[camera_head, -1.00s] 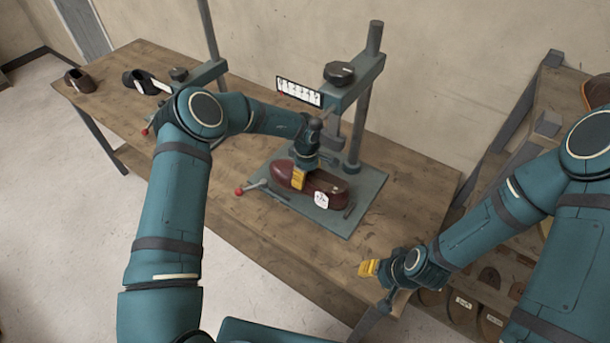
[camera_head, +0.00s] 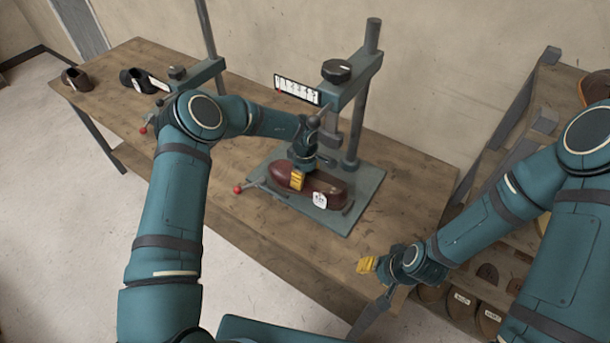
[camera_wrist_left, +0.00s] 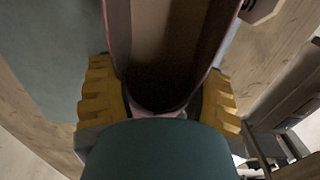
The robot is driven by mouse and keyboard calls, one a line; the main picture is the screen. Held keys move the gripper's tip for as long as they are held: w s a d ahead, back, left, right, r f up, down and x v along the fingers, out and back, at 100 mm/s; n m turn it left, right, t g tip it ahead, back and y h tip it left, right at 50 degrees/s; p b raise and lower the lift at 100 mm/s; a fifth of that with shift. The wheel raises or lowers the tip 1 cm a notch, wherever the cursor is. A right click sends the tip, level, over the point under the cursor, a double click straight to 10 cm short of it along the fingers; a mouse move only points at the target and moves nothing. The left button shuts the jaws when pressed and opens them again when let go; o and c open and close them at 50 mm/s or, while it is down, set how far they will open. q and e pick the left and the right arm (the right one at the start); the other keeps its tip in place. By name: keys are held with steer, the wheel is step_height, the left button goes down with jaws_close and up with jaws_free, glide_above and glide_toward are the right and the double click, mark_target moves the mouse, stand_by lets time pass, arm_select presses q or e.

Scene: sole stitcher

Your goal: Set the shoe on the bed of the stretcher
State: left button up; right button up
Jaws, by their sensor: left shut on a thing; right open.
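A dark red shoe (camera_head: 326,191) with a white tag is on or just above the bed (camera_head: 350,219) of the stretcher, a flat teal plate; I cannot tell whether it touches. My left gripper (camera_head: 297,180) is shut on the shoe. In the left wrist view the yellow fingers (camera_wrist_left: 160,100) lie on both sides of the shoe's opening (camera_wrist_left: 165,60). The stretcher's column and arm (camera_head: 352,88) rise behind the shoe, with a black knob and a scale plate. My right gripper (camera_head: 367,265) is open and empty, off the table's front right edge.
A second stretcher (camera_head: 205,72) stands farther left on the wooden table (camera_head: 130,60). A brown shoe (camera_head: 76,79) and a black shoe (camera_head: 137,80) are at the table's far left. A rack (camera_head: 535,100) with shoes and labelled lasts stands at the right. The table's right end is clear.

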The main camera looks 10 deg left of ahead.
steer(key=shift+r, duration=0.2)
arm_select(q)
steer(key=o, duration=1.2)
steer(key=shift+o, duration=0.2)
arm_select(e)
steer(key=shift+f, duration=0.1)
